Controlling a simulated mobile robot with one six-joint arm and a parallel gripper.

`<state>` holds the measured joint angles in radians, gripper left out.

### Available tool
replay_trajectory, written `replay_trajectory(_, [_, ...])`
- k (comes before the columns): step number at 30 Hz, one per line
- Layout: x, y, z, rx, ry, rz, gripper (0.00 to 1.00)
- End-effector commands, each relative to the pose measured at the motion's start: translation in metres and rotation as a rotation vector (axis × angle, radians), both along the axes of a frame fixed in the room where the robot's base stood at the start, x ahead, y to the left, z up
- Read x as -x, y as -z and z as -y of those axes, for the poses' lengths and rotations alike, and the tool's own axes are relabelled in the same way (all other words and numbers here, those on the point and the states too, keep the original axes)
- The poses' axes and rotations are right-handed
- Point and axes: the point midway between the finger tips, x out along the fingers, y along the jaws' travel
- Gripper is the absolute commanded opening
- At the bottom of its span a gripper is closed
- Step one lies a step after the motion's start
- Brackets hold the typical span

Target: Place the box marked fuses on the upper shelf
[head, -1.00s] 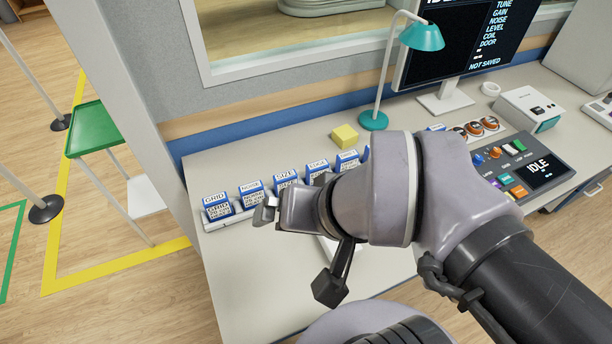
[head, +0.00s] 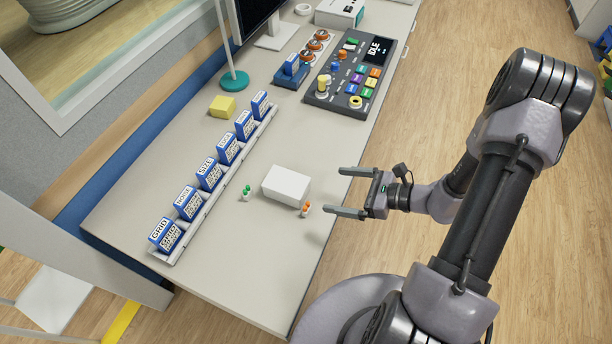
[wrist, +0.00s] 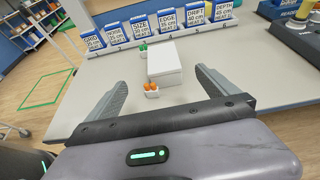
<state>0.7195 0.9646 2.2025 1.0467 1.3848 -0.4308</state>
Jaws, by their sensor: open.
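A plain white box (head: 287,186) lies on the desk; I see no mark reading fuses on it. It also shows in the wrist view (wrist: 164,62), straight ahead between my fingers. My gripper (head: 336,191) is open and empty, to the right of the white box, apart from it, with its fingers pointing toward it. No box with a readable fuses label shows. The upper shelf is not clear; a shelving unit (wrist: 38,14) shows small at the wrist view's top left.
Small holders with green pieces (head: 245,193) and orange pieces (head: 305,209) flank the white box. A rail of several blue-and-white labelled cards (head: 208,174) runs along the desk's left. A yellow block (head: 222,106), teal lamp (head: 233,80) and control panel (head: 350,75) stand farther back. Floor at right is open.

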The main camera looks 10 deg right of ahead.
Motion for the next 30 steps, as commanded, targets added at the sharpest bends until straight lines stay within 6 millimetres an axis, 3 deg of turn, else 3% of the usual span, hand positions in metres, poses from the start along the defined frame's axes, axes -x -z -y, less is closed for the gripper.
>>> replay_trajectory(3, [-0.007, 0.012, -0.009, -0.01, 0.014, -0.007, 0.98])
replay_trajectory(15, [-0.055, 0.049, -0.084, -0.008, 0.008, -0.006, 0.98])
replay_trajectory(20, [-0.064, 0.057, -0.096, -0.008, 0.011, -0.006, 0.98])
replay_trajectory(24, [-0.077, 0.078, -0.114, -0.008, 0.009, -0.005, 0.98])
replay_trajectory(30, [-0.088, 0.08, -0.129, -0.009, 0.012, -0.006, 0.98])
